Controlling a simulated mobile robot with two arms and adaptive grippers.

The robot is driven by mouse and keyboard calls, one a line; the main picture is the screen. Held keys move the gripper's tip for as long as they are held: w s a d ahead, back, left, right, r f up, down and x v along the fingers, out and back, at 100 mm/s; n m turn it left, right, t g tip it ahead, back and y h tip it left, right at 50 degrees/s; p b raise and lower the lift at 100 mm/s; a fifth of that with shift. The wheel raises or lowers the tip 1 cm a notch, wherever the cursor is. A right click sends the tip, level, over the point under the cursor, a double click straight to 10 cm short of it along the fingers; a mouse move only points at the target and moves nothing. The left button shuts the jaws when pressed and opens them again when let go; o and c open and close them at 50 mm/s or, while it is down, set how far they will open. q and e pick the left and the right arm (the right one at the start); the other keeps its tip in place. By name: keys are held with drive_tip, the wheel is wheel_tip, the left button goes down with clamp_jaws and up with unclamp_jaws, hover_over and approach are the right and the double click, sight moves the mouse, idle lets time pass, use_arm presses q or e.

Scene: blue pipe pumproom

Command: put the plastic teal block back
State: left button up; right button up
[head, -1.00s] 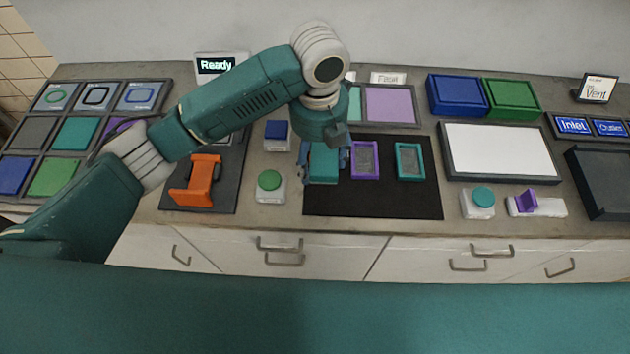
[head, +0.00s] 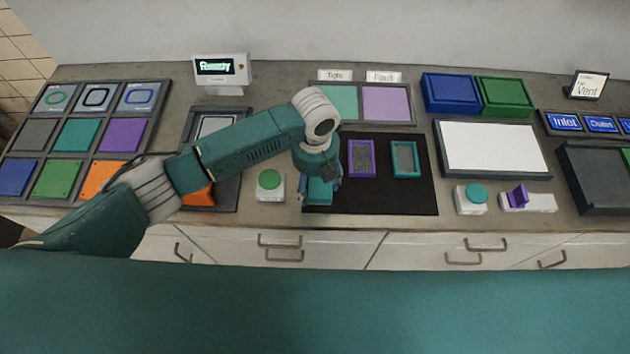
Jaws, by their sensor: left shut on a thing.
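My left gripper (head: 321,181) is shut on a teal block (head: 319,192) at the left end of the black mat (head: 400,199). The gripper and wrist hide part of the block, and I cannot tell whether it touches the mat. On the left, a grid rack (head: 98,153) has a teal cell (head: 79,135) in its middle row, beside a grey cell and a purple cell. My right gripper is not in view.
A purple frame (head: 361,158) and a teal frame (head: 405,160) lie on the mat, right of my gripper. A white button box with a green top (head: 269,184) stands just left of it. My left arm crosses above an orange piece (head: 200,197).

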sight(315, 183)
use_arm(q)
drive_tip(key=shift+f, duration=0.1)
drive_tip(key=o, duration=1.1)
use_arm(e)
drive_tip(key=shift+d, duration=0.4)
use_arm(q)
drive_tip(key=shift+r, duration=0.35)
wheel_tip(315, 183, up, 12)
drive_tip(key=b, duration=0.3)
drive_tip(key=shift+f+b, duration=0.2)
drive_tip(key=shift+b, duration=0.1)
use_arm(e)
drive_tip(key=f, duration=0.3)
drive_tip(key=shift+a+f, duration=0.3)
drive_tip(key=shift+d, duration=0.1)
